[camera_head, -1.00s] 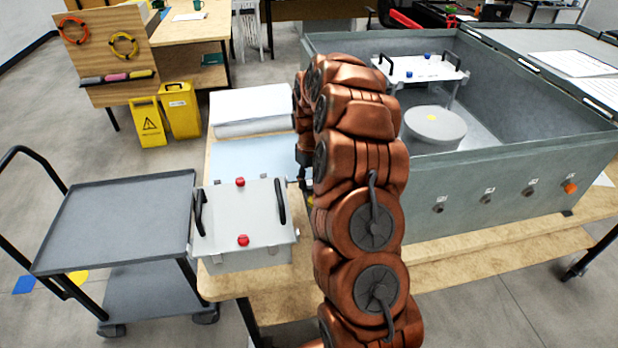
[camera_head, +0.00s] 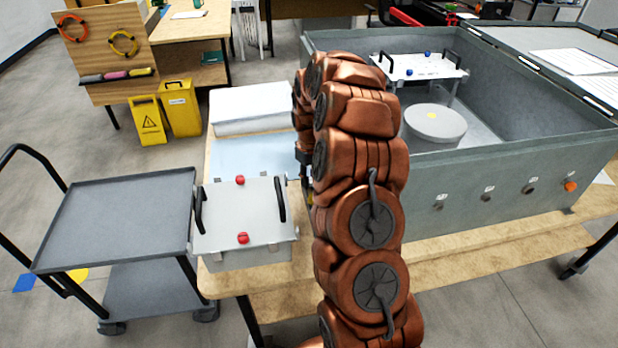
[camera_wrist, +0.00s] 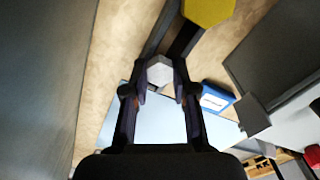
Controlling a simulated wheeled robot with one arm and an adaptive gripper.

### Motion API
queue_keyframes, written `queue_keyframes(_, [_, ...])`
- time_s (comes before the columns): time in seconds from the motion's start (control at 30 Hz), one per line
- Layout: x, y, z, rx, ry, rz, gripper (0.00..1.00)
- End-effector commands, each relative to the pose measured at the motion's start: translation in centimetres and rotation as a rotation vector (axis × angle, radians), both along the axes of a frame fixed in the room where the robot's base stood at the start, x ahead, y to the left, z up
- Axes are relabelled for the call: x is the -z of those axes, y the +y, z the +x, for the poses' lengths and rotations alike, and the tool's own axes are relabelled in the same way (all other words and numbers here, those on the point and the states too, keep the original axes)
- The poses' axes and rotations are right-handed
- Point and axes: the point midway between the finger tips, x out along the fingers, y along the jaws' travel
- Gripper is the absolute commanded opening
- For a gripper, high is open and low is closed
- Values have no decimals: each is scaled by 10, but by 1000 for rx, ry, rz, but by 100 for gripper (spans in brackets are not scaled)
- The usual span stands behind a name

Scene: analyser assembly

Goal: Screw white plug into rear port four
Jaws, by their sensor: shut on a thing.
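In the wrist view, my gripper (camera_wrist: 160,85) is shut on the white plug (camera_wrist: 158,69), a pale six-sided piece between the fingertips. In the head view, my copper arm hides the plug and most of the gripper. The grey tank (camera_head: 470,235) stands on the bench to the right of my arm. Its near wall has a row of labelled ports, including a dark one at left (camera_head: 438,205) and another dark one (camera_head: 528,188). An orange plug (camera_head: 570,186) sits at the right end of the row. I cannot tell which port is rear port four.
A yellow six-sided piece (camera_wrist: 207,10) and a blue item (camera_wrist: 216,97) lie near my gripper in the wrist view. A white box with red knobs (camera_head: 225,212) stands on the bench left of my arm. A grey cart (camera_head: 115,220) stands farther left.

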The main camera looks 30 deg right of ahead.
Motion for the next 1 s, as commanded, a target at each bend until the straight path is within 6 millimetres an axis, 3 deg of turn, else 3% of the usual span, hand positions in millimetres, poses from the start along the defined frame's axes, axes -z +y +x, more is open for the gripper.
queue_keyframes(0.27, [-7, 0, 0, 0, 0, 0, 0])
queue_keyframes(1.0, [-55, 0, 0, 0, -1, -1, 0])
